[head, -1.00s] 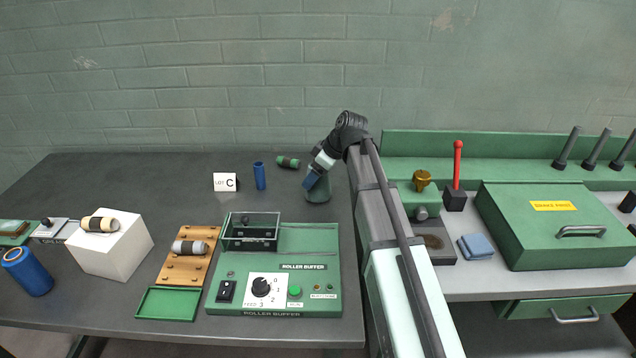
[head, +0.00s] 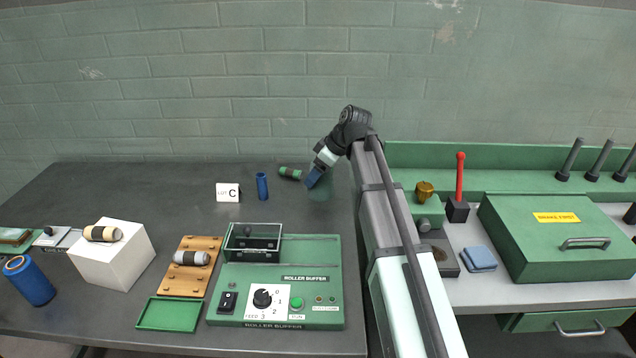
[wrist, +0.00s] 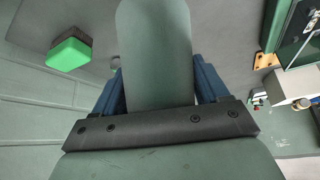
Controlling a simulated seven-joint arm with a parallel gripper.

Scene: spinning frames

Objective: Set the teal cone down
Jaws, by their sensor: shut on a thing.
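The teal cone (wrist: 155,50) fills the middle of the wrist view, between the two blue fingers of my gripper (wrist: 158,85). My gripper is shut on it. In the head view my gripper (head: 312,180) is near the back right of the dark table, and the cone (head: 324,190) shows there as a dull green shape under and beside the fingers. Its outline is faint against the table, so I cannot tell whether its base touches the surface.
The roller buffer (head: 275,290) is in front. Bare dark table (head: 150,190) lies back left.

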